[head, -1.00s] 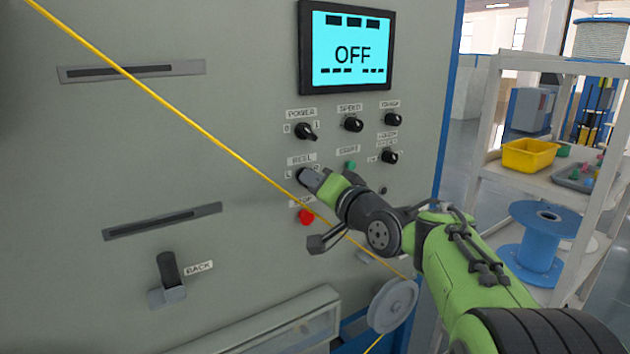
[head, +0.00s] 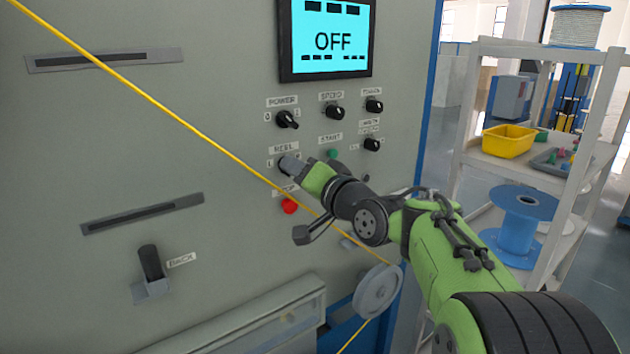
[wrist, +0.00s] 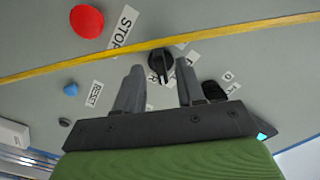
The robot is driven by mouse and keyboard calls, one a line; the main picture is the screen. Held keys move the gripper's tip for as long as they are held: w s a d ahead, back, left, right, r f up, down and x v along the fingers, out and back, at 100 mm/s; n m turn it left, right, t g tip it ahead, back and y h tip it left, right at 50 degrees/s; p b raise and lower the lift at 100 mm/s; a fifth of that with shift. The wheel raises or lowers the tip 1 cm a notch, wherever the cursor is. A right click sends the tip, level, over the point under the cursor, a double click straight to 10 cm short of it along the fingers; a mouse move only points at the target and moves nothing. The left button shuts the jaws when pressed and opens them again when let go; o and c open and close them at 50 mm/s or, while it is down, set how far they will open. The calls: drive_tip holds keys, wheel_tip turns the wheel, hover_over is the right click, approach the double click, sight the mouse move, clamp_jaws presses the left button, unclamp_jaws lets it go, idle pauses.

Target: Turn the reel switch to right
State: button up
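The reel switch (wrist: 161,62) is a black rotary knob, seen in the wrist view between my fingertips. In the head view my gripper hides most of it below the REEL label (head: 284,148). My gripper (wrist: 159,72) is open, with one finger on each side of the knob; it also shows in the head view (head: 291,163). I cannot tell whether the fingers touch the knob. The knob's pointer direction is hard to read. The display (head: 327,40) reads OFF.
A taut yellow cable (head: 200,130) runs diagonally in front of the panel, passing close to my gripper. The red STOP button (head: 289,206) and green START button (head: 333,153) are near. The POWER knob (head: 288,119) is above. A shelf (head: 530,50) stands right.

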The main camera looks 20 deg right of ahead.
drive_tip(key=v, duration=1.5)
drive_tip(key=shift+b, duration=0.45)
drive_tip(key=shift+r, duration=0.1)
drive_tip(key=s+a+f+n+g+p, duration=0.3)
drive_tip(key=a+g+p, duration=0.1)
drive_tip(key=a, duration=0.2)
drive_tip(key=s+f+n+g+h+p, duration=0.1)
drive_tip(key=s+f+g+h+p, duration=0.1)
drive_tip(key=s, duration=0.6)
drive_tip(key=s+f+n+g+h+p, duration=0.1)
drive_tip(key=s+f+g+h+p, duration=0.2)
drive_tip(key=s+f+g, duration=0.2)
drive_tip(key=s+f, duration=0.2)
drive_tip(key=s, duration=0.2)
drive_tip(key=shift+d+n+g+h+p, duration=0.3)
drive_tip(key=shift+d+n+p, duration=0.05)
drive_tip(key=shift+d+n, duration=0.05)
